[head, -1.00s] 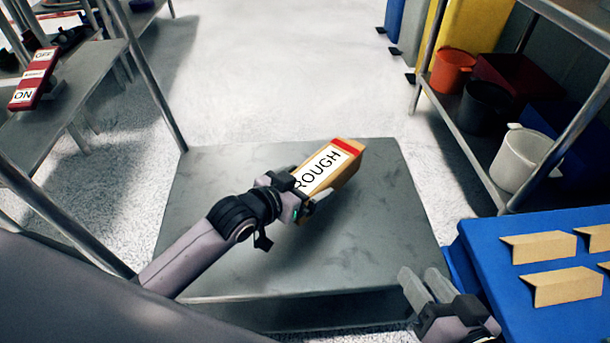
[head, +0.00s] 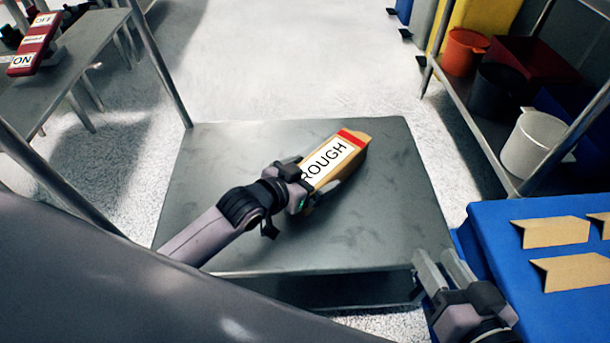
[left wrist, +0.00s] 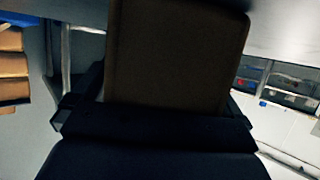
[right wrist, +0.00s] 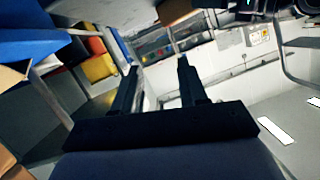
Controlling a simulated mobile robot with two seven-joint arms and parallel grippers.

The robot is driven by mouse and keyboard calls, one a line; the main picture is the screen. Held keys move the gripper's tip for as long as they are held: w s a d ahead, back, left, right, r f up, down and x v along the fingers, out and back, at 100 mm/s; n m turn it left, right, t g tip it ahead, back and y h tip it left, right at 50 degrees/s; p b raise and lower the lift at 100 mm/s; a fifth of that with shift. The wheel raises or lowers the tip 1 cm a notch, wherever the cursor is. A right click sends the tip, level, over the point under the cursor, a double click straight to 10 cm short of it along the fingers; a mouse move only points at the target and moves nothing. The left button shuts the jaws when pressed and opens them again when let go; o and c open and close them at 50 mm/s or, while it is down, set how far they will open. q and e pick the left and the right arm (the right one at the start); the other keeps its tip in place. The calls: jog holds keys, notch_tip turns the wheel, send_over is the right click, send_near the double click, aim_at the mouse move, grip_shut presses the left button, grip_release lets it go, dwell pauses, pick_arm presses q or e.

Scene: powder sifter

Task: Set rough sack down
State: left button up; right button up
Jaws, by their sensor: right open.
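The rough sack (head: 325,160) is a tan block-shaped bag with a white "ROUGH" label and a red band at its far end. It lies tilted in the picture over the grey metal table (head: 225,150), very low; I cannot tell whether its underside touches the top. My left gripper (head: 318,180) is shut on its near end, one finger on each side. In the left wrist view the sack (left wrist: 175,55) fills the space between the fingers. My right gripper (head: 440,257) is open and empty near the table's front right corner; its parted fingers show in the right wrist view (right wrist: 157,72).
A blue surface (head: 490,250) with several tan folded pieces (head: 555,232) stands at the right. A shelf behind it holds an orange bucket (head: 465,52), a black one and a white one (head: 532,143). A red ON/OFF switch (head: 35,45) sits at the upper left. The tabletop around the sack is clear.

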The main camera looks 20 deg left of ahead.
pick_arm(q)
jog(key=shift+s+a+r, duration=0.15)
jog(key=shift+s, duration=0.1)
jog(key=p+v, duration=0.3)
jog(key=v, duration=0.2)
jog(key=shift+s+r, duration=0.2)
jog(key=shift+r, duration=0.1)
jog(key=s+d+r+n+p, duration=0.1)
jog(key=s+d+r, duration=0.1)
jog(key=s, duration=0.3)
jog(key=s+d+r, duration=0.3)
jog(key=s, duration=0.3)
jog(key=shift+d+r+n+g+h+p, duration=0.3)
jog(key=shift+d+n+g+h+p, duration=0.05)
jog(key=shift+d+n+g+h, duration=0.05)
pick_arm(e)
jog(key=shift+s+d+r+g+h, duration=0.1)
jog(key=shift+d+r+g+h, duration=0.15)
jog(key=shift+g+h, duration=0.2)
